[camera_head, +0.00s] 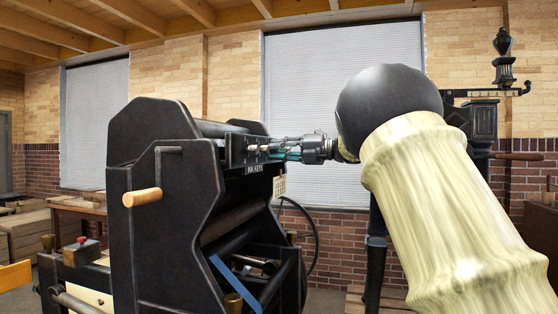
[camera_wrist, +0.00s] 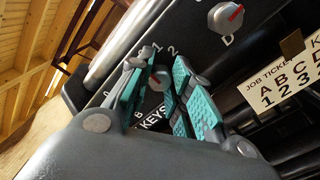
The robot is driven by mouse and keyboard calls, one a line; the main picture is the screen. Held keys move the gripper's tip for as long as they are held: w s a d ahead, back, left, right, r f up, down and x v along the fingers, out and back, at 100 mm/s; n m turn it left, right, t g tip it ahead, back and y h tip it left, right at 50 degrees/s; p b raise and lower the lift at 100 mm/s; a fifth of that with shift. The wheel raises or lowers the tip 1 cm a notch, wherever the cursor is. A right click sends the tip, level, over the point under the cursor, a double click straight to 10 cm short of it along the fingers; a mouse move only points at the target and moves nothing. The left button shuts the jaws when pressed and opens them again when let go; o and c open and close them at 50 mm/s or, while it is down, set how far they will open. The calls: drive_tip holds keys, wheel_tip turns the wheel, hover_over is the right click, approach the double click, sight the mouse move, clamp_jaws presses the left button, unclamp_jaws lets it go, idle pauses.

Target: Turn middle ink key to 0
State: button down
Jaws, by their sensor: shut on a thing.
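The black ink key panel (camera_head: 238,152) is on the upper right side of the dark press and bears the words INK KEYS. My gripper (camera_head: 276,150) reaches it from the right. In the wrist view my gripper (camera_wrist: 160,92) has its teal-padded fingers on either side of a small grey ink key (camera_wrist: 158,76) and is shut on it. Part of a red mark shows on this key; its exact pointing is hard to read. Dial figures 0, 1 and 2 show around it, partly covered by the fingers. Whether it is the middle key cannot be told for certain.
Another grey knob (camera_wrist: 226,17) with a red pointer sits at the upper right, near a letter D. A white job ticket (camera_wrist: 285,88) with letters and numbers hangs beside the panel. The press (camera_head: 165,200) has a crank with a wooden handle (camera_head: 142,197).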

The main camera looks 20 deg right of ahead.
drive_tip(key=shift+n+b, duration=0.35)
drive_tip(key=shift+n, duration=0.05)
drive_tip(key=c, duration=1.3)
unclamp_jaws()
drive_tip(key=v, duration=1.2)
